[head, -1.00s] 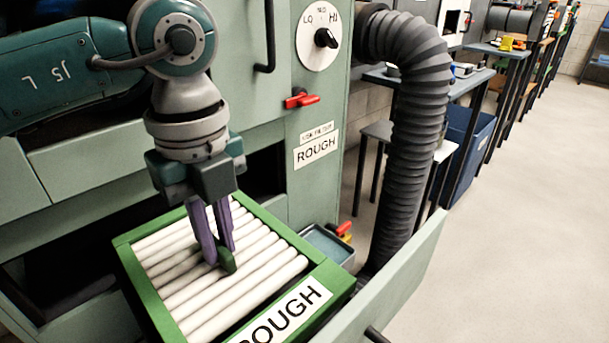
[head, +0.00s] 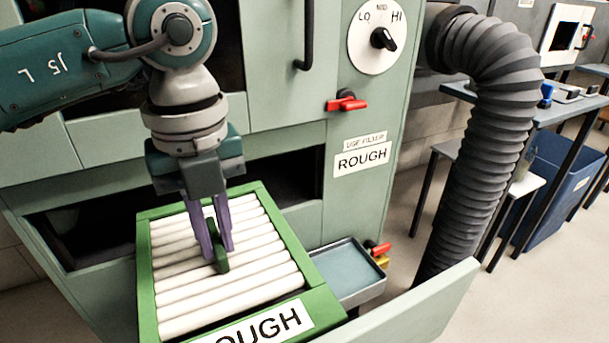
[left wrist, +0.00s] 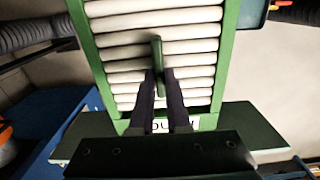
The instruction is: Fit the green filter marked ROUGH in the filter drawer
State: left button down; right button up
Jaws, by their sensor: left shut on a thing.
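The green filter (head: 147,270) has white pleats, a green frame and a ROUGH label partly cut by the lower picture edge. It also shows in the left wrist view (left wrist: 228,60). My left gripper (head: 219,257) is shut on the small green handle in the middle of the pleats, with its fingers pointing down; its fingertips also show in the left wrist view (left wrist: 159,72). The filter drawer (head: 425,308) is pulled out, its pale green front panel at the lower right. The filter is over the drawer; whether it touches the drawer is hidden. My right gripper is out of view.
The pale green cabinet (head: 285,225) stands behind, with a dark opening and a sign reading ROUGH (head: 363,159). A small blue-grey tray (head: 343,272) sits right of the filter. A thick black hose (head: 485,130) runs down at the right. A red lever (head: 347,103) sticks out above the sign.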

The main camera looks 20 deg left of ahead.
pick_arm(q)
jog(key=shift+a, duration=0.2)
jog(key=shift+f+b, duration=2.05)
jog(key=shift+f, duration=0.75)
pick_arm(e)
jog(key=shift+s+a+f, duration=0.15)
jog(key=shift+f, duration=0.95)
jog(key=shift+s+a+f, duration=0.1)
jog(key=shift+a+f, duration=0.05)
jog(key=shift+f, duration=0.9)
pick_arm(q)
jog(key=c, duration=0.8)
grip_release()
